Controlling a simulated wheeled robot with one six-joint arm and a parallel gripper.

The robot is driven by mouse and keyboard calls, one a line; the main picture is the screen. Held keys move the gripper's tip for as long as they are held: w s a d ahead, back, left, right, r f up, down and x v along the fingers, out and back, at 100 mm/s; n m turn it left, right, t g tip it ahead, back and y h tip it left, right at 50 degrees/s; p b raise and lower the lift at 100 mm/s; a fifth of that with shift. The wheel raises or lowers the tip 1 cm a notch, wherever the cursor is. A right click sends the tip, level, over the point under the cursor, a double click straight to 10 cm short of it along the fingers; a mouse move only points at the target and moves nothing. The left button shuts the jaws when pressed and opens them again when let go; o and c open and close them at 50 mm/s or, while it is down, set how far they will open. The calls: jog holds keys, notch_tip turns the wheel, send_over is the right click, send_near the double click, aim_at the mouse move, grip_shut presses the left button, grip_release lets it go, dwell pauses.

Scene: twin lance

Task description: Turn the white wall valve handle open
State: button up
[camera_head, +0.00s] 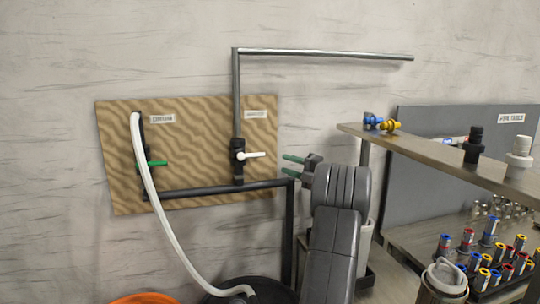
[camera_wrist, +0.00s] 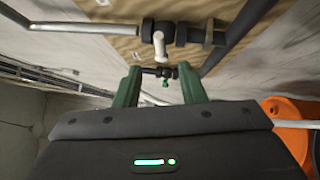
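The white valve handle (camera_head: 252,155) points sideways to the right from a black valve body (camera_head: 237,150) on the brown wall board. In the wrist view the white handle (camera_wrist: 159,48) shows just beyond the fingertips, a little left of the midline between them. My gripper (camera_head: 283,164) is right of the handle and slightly lower, with a gap between them in the head view. Its two green fingers are apart and nothing is between them; they also show in the wrist view (camera_wrist: 162,70).
A green-handled valve (camera_head: 154,164) with a white hose (camera_head: 157,200) is left on the board (camera_head: 190,125). A grey pipe (camera_head: 320,54) rises from the white-handled valve and turns right. A dark pipe (camera_head: 215,188) runs below. A shelf (camera_head: 430,158) with fittings stands right.

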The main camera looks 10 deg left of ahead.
aim_at(262, 155)
jog(key=p+x, duration=0.4)
jog(key=x, duration=0.8)
jog(key=shift+w+a+r, duration=0.15)
jog(key=shift+a+r, duration=0.05)
jog(key=shift+a, duration=0.05)
jog(key=shift+w+a, duration=0.3)
jog(key=shift+a, duration=0.3)
jog(key=shift+c, duration=0.5)
grip_shut()
